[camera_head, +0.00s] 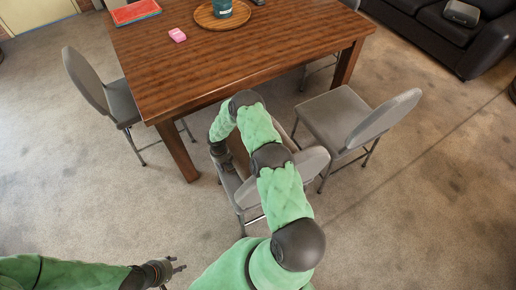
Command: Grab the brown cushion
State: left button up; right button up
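A brown patch, which looks like the brown cushion (239,152), shows on the seat of the grey chair (228,184) at the table's near side. Most of it is hidden behind my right arm. My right gripper (221,162) points down at the left side of that seat, close beside the brown patch. Its fingers are too small and dark to tell whether they hold anything. My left gripper (179,270) is low at the bottom of the view, over bare floor, with its fingers apart and empty.
A wooden table (185,65) stands behind the chair, bearing a round tray (207,20), a pink item (177,35) and a red book (135,12). Other grey chairs stand left (120,100) and right (335,115). A black sofa (470,55) is at top right. Floor at lower right is clear.

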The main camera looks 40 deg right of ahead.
jog(key=shift+f, duration=0.3)
jog(key=shift+c, duration=0.3)
grip_shut()
jog(key=shift+r, duration=0.15)
